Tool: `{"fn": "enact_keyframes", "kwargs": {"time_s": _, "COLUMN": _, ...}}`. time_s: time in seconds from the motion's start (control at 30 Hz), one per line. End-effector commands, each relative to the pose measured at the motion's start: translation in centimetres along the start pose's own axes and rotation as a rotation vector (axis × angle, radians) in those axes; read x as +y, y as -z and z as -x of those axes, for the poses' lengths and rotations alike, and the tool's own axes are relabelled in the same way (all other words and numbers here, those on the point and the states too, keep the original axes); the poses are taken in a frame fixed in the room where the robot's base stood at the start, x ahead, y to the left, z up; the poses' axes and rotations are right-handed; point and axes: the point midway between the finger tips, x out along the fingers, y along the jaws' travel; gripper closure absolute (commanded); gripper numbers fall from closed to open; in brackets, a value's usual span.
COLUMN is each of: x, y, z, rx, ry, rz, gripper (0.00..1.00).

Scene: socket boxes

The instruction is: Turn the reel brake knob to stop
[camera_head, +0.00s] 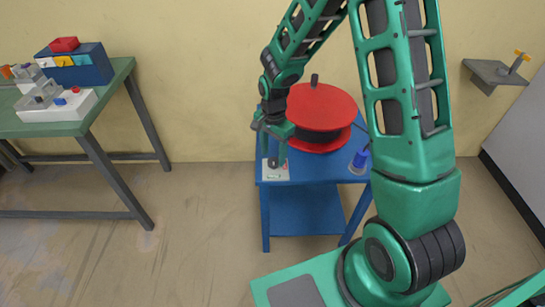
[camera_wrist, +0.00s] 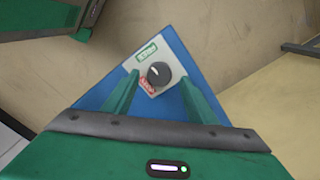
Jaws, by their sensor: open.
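The black round knob (camera_wrist: 158,74) sits on a pale plate (camera_wrist: 134,63) at the corner of the blue cart (camera_wrist: 175,47). A green label (camera_wrist: 147,52) is on one side of it and a red label (camera_wrist: 148,86) on the other; their lettering is too small to read surely. The knob carries a small light mark. My gripper (camera_wrist: 160,79) is open, with one finger on each side of the knob; I cannot tell whether they touch it. In the head view my gripper (camera_head: 272,150) is above the plate (camera_head: 276,175), hiding the knob. The red reel (camera_head: 318,106) stands behind it.
A green table (camera_head: 55,127) with a blue box (camera_head: 88,70) and small parts is at the left. A grey wall shelf (camera_head: 493,74) is at the right. The floor between table and cart is clear.

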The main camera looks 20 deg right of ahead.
Motion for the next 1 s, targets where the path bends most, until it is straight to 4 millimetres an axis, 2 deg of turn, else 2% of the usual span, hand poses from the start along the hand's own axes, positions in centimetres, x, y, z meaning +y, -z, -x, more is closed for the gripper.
{"fn": "enact_keyframes", "kwargs": {"time_s": 0.2, "x": 0.1, "y": 0.0, "z": -1.9, "rx": 0.0, "ry": -0.001, "rz": -0.001, "gripper": 0.48}}
{"fn": "enact_keyframes", "kwargs": {"time_s": 0.53, "x": 0.0, "y": 0.1, "z": -2.2, "rx": 0.001, "ry": 0.0, "rz": -0.001, "gripper": 0.48}}
{"fn": "enact_keyframes", "kwargs": {"time_s": 0.57, "x": 0.0, "y": 0.1, "z": -2.2, "rx": 0.001, "ry": 0.0, "rz": -0.001, "gripper": 0.53}}
{"fn": "enact_keyframes", "kwargs": {"time_s": 0.7, "x": 0.0, "y": 0.1, "z": -2.2, "rx": 0.001, "ry": 0.001, "rz": -0.001, "gripper": 0.86}}
{"fn": "enact_keyframes", "kwargs": {"time_s": 0.73, "x": 0.0, "y": 0.1, "z": -2.2, "rx": 0.001, "ry": 0.001, "rz": -0.001, "gripper": 0.89}}
{"fn": "enact_keyframes", "kwargs": {"time_s": 1.0, "x": -0.1, "y": 0.1, "z": -2.1, "rx": 0.001, "ry": 0.002, "rz": 0.018, "gripper": 0.89}}
